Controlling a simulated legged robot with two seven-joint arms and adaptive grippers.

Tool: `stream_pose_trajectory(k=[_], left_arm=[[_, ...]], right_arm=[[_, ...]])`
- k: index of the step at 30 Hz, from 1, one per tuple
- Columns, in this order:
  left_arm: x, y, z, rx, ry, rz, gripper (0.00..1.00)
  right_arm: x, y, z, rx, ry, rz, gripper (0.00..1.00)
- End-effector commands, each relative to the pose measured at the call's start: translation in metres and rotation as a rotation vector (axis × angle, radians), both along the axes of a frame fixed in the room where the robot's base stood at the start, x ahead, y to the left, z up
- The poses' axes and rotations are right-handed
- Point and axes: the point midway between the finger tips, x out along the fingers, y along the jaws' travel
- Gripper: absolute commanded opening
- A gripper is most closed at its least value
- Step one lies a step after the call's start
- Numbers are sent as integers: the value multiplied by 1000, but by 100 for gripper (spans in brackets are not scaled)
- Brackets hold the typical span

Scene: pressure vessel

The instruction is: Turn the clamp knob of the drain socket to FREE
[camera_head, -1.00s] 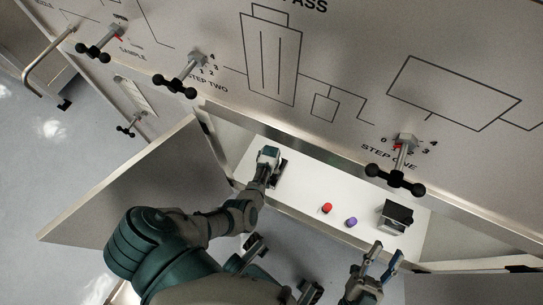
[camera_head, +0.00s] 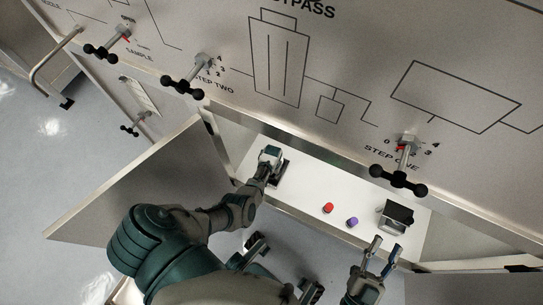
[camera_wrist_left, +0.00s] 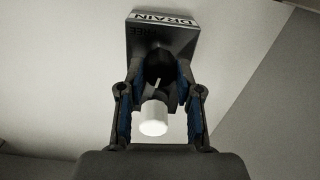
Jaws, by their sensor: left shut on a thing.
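The drain socket (camera_wrist_left: 143,41) is a dark box labelled DRAIN at the top of the left wrist view, with further lettering below that is partly hidden and reads in part like "FREE". Its black clamp knob (camera_wrist_left: 158,67) sits between the fingers of my left gripper (camera_wrist_left: 160,88), which is shut on it. A pale line on the knob points toward the white cylinder (camera_wrist_left: 153,118) below. In the head view my left gripper (camera_head: 268,162) reaches into the open compartment and covers most of the socket. My right gripper (camera_head: 382,254) is open and empty, in front of the compartment.
The white compartment floor (camera_head: 305,193) holds a red cap (camera_head: 328,208), a purple cap (camera_head: 352,222) and a second dark socket box (camera_head: 395,216) at the right. The open door (camera_head: 135,180) stands left of my left arm. Black-handled valves, including STEP ONE (camera_head: 399,180), jut from the panel above.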

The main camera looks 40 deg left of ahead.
Motion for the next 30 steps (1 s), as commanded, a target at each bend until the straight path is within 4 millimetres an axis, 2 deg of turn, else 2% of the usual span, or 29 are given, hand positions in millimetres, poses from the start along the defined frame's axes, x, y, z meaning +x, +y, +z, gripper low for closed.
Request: stream_pose_trajectory(k=[15,30], left_arm=[[-1,1,1,1,4,-481,0],[-1,2,-1,0,5,-955,0]], right_arm=[[12,1,-26,-70,217,2,40],[17,0,-40,-95,299,3,40]])
